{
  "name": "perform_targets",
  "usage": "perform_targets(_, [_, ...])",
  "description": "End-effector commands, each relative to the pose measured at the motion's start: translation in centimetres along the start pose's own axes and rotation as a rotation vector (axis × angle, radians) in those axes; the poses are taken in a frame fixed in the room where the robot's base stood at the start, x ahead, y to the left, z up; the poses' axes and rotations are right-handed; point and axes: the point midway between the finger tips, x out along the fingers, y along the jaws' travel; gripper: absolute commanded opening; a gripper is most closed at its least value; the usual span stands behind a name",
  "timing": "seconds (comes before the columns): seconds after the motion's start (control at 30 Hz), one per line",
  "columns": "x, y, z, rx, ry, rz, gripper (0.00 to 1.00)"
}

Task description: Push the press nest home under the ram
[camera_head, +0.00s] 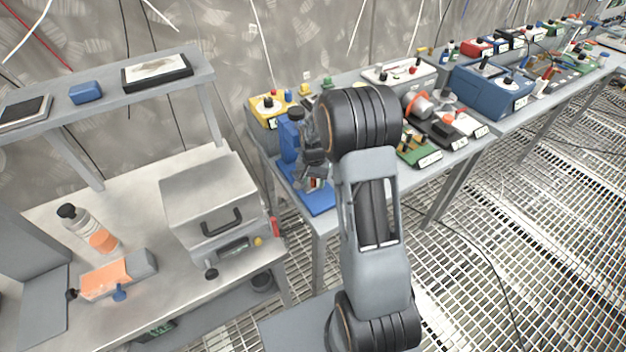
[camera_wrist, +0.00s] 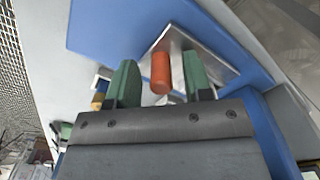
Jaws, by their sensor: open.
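The blue press (camera_head: 290,138) stands on the bench, its flat blue base (camera_head: 320,203) reaching toward the front edge. My gripper (camera_head: 317,183) is low over this base, partly hidden by my arm. In the wrist view, its green fingers (camera_wrist: 158,78) are open. A bright metal piece, apparently the press nest (camera_wrist: 180,42), lies on the blue base (camera_wrist: 105,28). An orange-red cylinder (camera_wrist: 160,72) on or in front of it shows between the fingers, with a gap on each side. I cannot make out the ram or how far in the nest sits.
A yellow box (camera_head: 268,106) stands behind the press. A green board (camera_head: 420,152) and several devices lie right of my arm. A grey box with a handle (camera_head: 212,203) stands on the left table. The grating floor (camera_head: 480,250) at right is mostly clear, with a cable across it.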

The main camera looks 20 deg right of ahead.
Motion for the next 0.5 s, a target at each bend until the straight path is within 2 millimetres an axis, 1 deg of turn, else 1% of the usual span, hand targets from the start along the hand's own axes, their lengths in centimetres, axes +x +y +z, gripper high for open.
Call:
perform_targets(0.17, [-0.1,-0.1,0.0,-0.002,0.0,0.0,0.46])
perform_targets(0.27, [-0.7,-0.1,0.0,-0.002,0.002,-0.001,0.46])
perform_targets(0.37, [-2.0,-0.1,0.0,-0.003,0.004,-0.002,0.46])
perform_targets(0.5, [-4.8,-0.1,0.0,-0.003,0.005,-0.002,0.46])
